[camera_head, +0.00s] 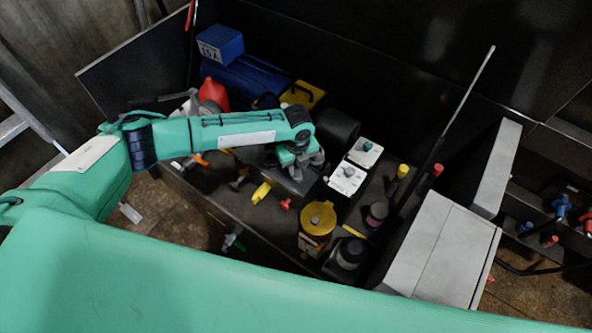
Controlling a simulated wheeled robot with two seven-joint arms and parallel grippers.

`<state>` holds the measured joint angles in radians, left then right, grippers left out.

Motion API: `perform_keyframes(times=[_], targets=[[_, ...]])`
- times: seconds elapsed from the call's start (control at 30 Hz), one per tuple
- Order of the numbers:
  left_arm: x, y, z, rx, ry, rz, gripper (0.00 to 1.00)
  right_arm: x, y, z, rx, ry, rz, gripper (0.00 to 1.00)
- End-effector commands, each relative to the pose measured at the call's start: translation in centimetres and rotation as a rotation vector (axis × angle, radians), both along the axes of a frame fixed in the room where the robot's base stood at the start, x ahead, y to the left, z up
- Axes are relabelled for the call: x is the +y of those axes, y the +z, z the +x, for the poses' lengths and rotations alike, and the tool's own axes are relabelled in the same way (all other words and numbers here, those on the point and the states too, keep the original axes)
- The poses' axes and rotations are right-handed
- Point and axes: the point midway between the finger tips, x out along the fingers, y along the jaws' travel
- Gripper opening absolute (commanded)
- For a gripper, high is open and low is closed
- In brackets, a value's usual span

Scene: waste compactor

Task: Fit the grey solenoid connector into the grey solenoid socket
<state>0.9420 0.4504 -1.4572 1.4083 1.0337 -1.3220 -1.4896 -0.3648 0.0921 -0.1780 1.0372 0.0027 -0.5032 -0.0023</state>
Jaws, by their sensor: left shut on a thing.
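My left gripper (302,167) reaches in from the left and points down over the middle of the open machine bay. It is shut on a small grey part between its fingers, apparently the grey solenoid connector; the fingers hide most of it. The part is just above or at a dark block (283,178). I cannot make out the grey solenoid socket; it may be hidden under the gripper. I cannot tell whether the part touches anything below. My right gripper is not in view.
White boxes with knobs (345,180), a yellow-capped cylinder (318,217) and a black cylinder (338,129) crowd the gripper's right. A yellow lever (261,193) is in front. A grey cabinet (440,248) stands right.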

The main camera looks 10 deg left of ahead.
Motion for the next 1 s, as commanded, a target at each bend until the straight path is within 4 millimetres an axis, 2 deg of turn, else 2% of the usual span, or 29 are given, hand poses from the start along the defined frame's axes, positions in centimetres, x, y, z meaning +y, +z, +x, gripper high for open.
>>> perform_keyframes(times=[0.03,0.57,0.9,1.0], targets=[[0.0,0.7,0.0,0.000,0.000,0.000,0.03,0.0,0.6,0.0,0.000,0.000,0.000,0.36],[0.0,3.7,0.0,0.000,0.000,0.000,0.03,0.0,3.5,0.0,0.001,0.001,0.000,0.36],[0.0,3.7,0.0,0.000,0.000,0.000,0.03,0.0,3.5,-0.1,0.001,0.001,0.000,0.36],[0.0,3.7,0.0,0.000,0.000,0.000,0.03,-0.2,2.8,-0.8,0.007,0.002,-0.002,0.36]])
